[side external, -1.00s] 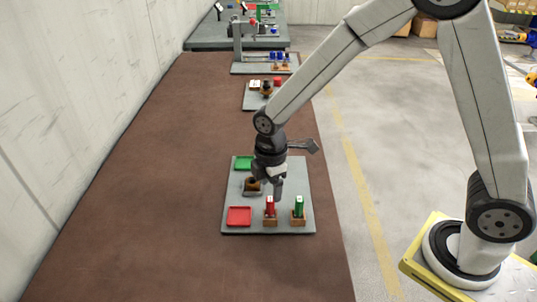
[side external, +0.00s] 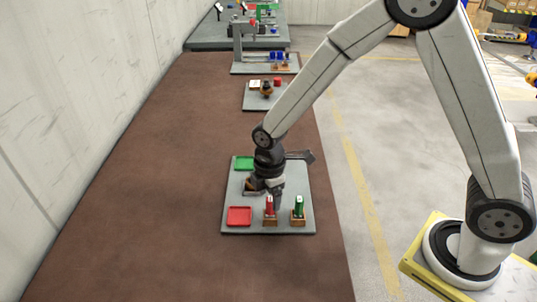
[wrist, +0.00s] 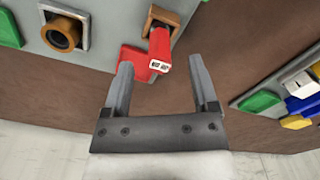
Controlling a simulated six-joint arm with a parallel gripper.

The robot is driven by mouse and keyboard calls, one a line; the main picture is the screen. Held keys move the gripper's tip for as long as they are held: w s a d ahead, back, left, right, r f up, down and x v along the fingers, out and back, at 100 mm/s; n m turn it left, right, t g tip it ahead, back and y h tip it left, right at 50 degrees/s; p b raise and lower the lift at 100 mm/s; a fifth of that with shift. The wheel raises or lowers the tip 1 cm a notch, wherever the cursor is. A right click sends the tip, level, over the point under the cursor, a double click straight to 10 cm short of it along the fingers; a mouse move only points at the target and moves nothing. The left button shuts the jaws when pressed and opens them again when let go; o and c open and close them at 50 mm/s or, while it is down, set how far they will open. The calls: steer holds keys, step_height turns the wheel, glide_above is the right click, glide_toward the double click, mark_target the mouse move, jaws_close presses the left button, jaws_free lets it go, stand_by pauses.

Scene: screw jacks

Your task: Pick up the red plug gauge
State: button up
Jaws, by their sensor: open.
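The red plug gauge (side external: 269,205) stands upright in a brown wooden holder (side external: 270,222) at the front of the grey board (side external: 235,190). In the wrist view the red gauge (wrist: 161,48) shows its pale marked end, ahead of and roughly between the fingertips. My gripper (side external: 268,196) is open and empty, low over the board and just behind the gauge in the side view. In the wrist view my gripper (wrist: 161,66) has its fingers spread wide. Contact with the gauge cannot be told.
A green gauge (side external: 299,206) stands in its own holder just right of the red one. A red tray (side external: 239,216) lies left, a green tray (side external: 243,163) behind. A ring block (wrist: 62,33) is near the gauge. More boards stand farther back.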

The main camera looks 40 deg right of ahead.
mark_target(270, 207)
steer(key=shift+d+f, duration=0.1)
steer(key=shift+f, duration=2.25)
steer(key=shift+c, duration=0.3)
jaws_close()
